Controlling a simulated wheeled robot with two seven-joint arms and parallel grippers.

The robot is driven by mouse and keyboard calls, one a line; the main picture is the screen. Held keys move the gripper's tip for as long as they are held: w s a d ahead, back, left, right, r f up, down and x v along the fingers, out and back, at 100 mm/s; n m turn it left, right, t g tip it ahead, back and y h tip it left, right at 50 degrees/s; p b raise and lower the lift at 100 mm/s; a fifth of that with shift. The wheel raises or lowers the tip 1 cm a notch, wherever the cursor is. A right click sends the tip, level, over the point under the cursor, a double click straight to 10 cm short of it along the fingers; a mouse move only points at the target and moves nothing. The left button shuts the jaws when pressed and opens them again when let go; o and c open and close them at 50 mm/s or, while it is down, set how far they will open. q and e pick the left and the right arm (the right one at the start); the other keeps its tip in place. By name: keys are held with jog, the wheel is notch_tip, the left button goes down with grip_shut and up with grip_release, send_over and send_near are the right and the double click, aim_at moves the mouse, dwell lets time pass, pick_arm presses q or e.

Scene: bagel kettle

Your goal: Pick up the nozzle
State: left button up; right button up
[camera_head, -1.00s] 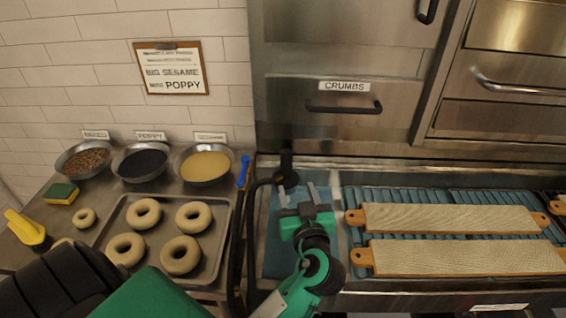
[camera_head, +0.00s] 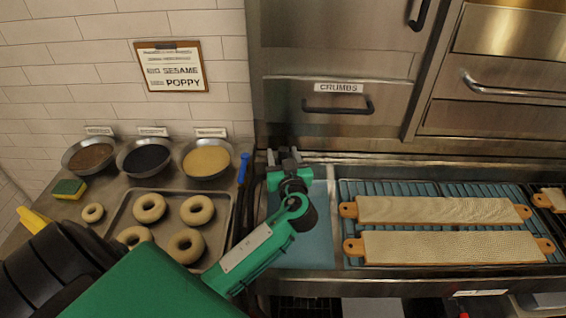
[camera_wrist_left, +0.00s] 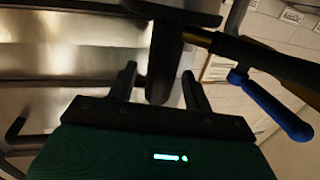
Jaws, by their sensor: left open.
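The nozzle (camera_wrist_left: 166,60) is a dark cylinder hanging from a wider dark block in the left wrist view. Its end lies between the fingers of my left gripper (camera_wrist_left: 158,78), with gaps visible on both sides. In the head view my left gripper (camera_head: 284,156) is at the back of the blue-lined basin, beside the dark hose; it largely hides the nozzle there. The left gripper is open. My right gripper is not in view.
A blue-handled lever (camera_head: 243,168) stands just left of the gripper and also shows in the left wrist view (camera_wrist_left: 270,106). A bagel tray (camera_head: 225,232) and bowls are left. Long boards (camera_head: 440,210) lie right. The crumbs drawer (camera_head: 338,104) is behind.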

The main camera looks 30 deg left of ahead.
pick_arm(q)
jog(key=shift+w, duration=0.15)
jog(key=shift+a, duration=0.1)
grip_shut()
notch_tip(320, 180, up, 11)
jog(key=shift+f+b, duration=0.1)
jog(key=shift+b, duration=0.75)
jog(key=shift+r+p, duration=0.35)
jog(key=shift+r, duration=0.25)
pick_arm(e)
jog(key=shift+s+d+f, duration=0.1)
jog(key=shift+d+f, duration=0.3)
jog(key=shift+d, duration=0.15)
